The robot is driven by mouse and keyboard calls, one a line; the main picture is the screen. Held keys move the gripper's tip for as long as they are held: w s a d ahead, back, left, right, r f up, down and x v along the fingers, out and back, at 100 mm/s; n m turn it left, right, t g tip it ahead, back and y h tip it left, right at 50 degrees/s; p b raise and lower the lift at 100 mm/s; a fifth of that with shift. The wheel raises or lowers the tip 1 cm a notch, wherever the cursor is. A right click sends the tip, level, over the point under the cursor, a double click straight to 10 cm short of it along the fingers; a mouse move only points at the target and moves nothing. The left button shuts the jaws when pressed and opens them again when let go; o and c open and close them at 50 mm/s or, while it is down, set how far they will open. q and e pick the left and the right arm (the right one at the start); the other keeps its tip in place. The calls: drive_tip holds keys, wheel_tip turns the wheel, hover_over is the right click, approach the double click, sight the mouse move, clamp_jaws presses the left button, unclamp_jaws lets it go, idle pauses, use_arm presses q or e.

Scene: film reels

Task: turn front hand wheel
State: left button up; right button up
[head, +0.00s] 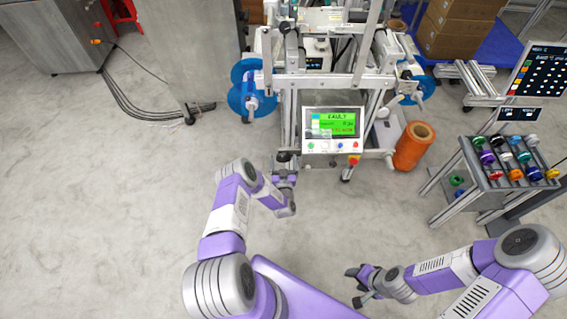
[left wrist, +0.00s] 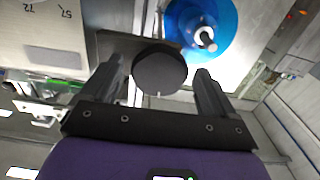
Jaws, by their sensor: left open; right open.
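The front hand wheel is a round black knob (left wrist: 160,73) on the machine; in the head view it is a small dark disc (head: 284,156) at the lower left of the display panel. My left gripper (head: 285,168) is at the wheel. In the left wrist view its two dark fingers (left wrist: 158,80) stand open, one on each side of the knob, with gaps visible on both sides. Whether the knob is fully between the fingertips or just beyond them, I cannot tell. My right gripper (head: 362,284) is open and empty over the floor at the bottom.
The machine's panel (head: 333,130) shows a green screen reading FAULT. A blue reel (head: 240,92) is on the machine's left and an orange roll (head: 413,146) stands at its right. A rack of coloured spools (head: 510,160) is at the right.

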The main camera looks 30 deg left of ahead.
use_arm(q)
drive_tip(key=c, duration=1.1)
drive_tip(key=shift+o, duration=0.2)
drive_tip(key=shift+n, duration=0.4)
drive_tip(key=n, duration=0.3)
drive_tip(key=shift+n, duration=0.4)
drive_tip(key=n, duration=0.8)
drive_tip(key=shift+f+n, duration=0.1)
drive_tip(key=shift+n, duration=0.3)
drive_tip(key=shift+d+n, duration=0.1)
drive_tip(key=shift+n, duration=1.8)
